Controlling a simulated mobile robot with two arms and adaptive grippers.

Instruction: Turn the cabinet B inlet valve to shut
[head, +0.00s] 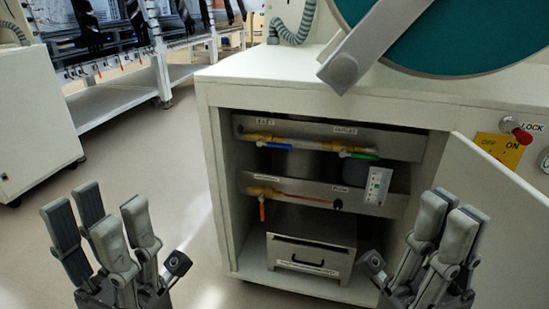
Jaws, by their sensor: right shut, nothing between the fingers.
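An open cabinet under a white bench holds two rows of piping with valves. On the upper row a blue valve handle (273,145) lies along the pipe at left, and a green valve handle (358,155) lies along it at right. On the lower row an orange-red valve handle (262,208) hangs down across the pipe. The small labels are too blurred to tell surely which valve is the inlet or which cabinet is B. My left gripper (97,208) is open and empty, left of the cabinet. My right gripper (450,210) is shut and empty, in front of the open door, apart from the valves.
The open cabinet door (490,205) stands at right. A drawer box (310,255) sits on the cabinet floor. A red lock knob (521,136) and a yellow OFF/ON plate (499,150) are at right. A large teal round cover (440,40) is above.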

